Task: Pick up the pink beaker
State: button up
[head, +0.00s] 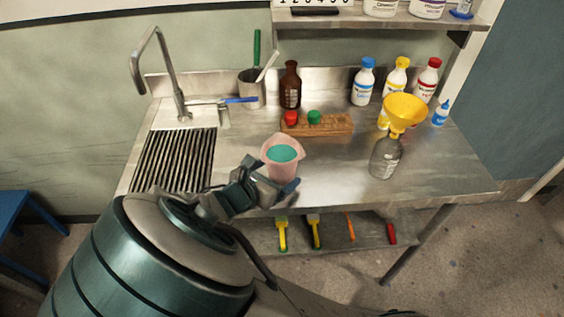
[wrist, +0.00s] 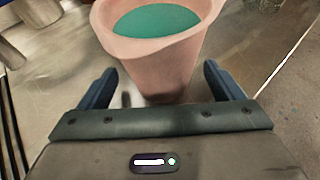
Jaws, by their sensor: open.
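The pink beaker (head: 283,162) stands upright near the front edge of the steel counter and has teal liquid (head: 284,153) in it. In the wrist view the pink beaker (wrist: 160,62) fills the upper middle, directly ahead of my gripper. My gripper (wrist: 160,88) is open, with one blue finger to the left of the beaker's lower part and one to the right. No finger visibly touches it. In the head view my gripper (head: 266,183) reaches in low at the beaker's front and partly covers its lower left side.
A wooden rack (head: 335,127) with a red and a green stopper stands behind the beaker. A glass bottle with a yellow funnel (head: 405,112) stands to the right. A brown bottle (head: 290,85) and a metal pot (head: 250,90) stand behind. A sink with a drain grate (head: 173,160) lies left.

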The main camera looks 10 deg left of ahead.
aim_at(290, 155)
jog(key=shift+x, duration=1.55)
jog(key=c, duration=1.2)
jog(key=shift+r, duration=0.25)
jog(key=shift+c, duration=0.2)
jog(key=shift+r, duration=1.6)
jog(key=shift+d+r, duration=0.1)
jog(key=shift+r, duration=0.2)
jog(key=d+r+p, duration=0.1)
jog(key=d+r, duration=0.5)
jog(key=d, duration=0.5)
jog(key=shift+r, duration=0.25)
